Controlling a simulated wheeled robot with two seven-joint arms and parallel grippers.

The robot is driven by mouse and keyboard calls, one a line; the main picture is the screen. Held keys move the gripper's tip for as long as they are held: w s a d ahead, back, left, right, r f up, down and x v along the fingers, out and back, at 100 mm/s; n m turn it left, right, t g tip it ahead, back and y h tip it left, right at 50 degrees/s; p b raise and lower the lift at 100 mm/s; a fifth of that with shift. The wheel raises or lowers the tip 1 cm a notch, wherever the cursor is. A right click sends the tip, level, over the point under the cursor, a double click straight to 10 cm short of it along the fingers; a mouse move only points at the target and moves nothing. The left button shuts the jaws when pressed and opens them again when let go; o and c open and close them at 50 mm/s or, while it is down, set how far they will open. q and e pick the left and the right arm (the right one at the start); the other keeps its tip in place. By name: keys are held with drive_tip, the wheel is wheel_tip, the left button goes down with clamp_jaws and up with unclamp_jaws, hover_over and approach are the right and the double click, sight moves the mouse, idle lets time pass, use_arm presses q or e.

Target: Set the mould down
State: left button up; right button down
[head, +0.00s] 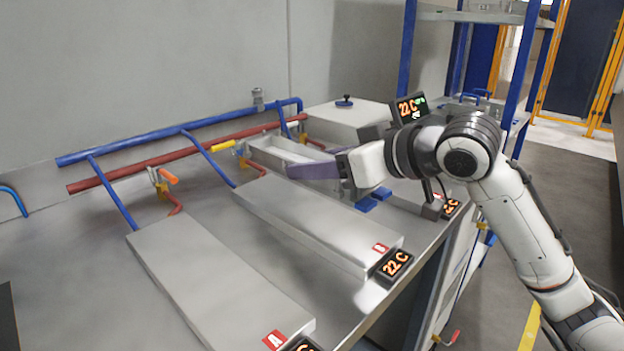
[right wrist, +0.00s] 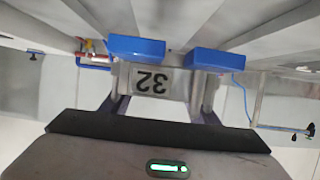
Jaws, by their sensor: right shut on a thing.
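The mould is a pale grey, long open trough (head: 265,154) in the head view, near the pipes and beyond plate B (head: 310,222). In the right wrist view its end wall (right wrist: 152,82) shows an upside-down "32". My right gripper (head: 315,171) is shut on the mould, with purple fingers along its near side; they also show in the right wrist view (right wrist: 160,108). Two blue blocks (head: 365,204) lie low beside the gripper and show large in the wrist view (right wrist: 136,48). The gripper hides the mould's near end, so I cannot tell whether its underside touches the plate below. My left gripper is out of view.
Plate A (head: 210,275) and plate B are bare, with "22 C" displays (head: 394,264) at their ends. Blue (head: 125,145) and red (head: 120,172) pipes with valves run along the wall. A lidded grey box (head: 350,120) stands behind the mould. A blue-post rack (head: 405,50) rises at the back.

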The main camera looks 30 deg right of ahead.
sight(319, 217)
drive_tip(key=shift+f+b, duration=1.15)
drive_tip(key=shift+f, duration=2.4)
drive_tip(key=c, duration=0.7)
unclamp_jaws()
drive_tip(key=shift+f, duration=0.25)
drive_tip(key=shift+s+r, duration=0.1)
drive_tip(key=shift+r, duration=0.05)
drive_tip(key=v, duration=1.2)
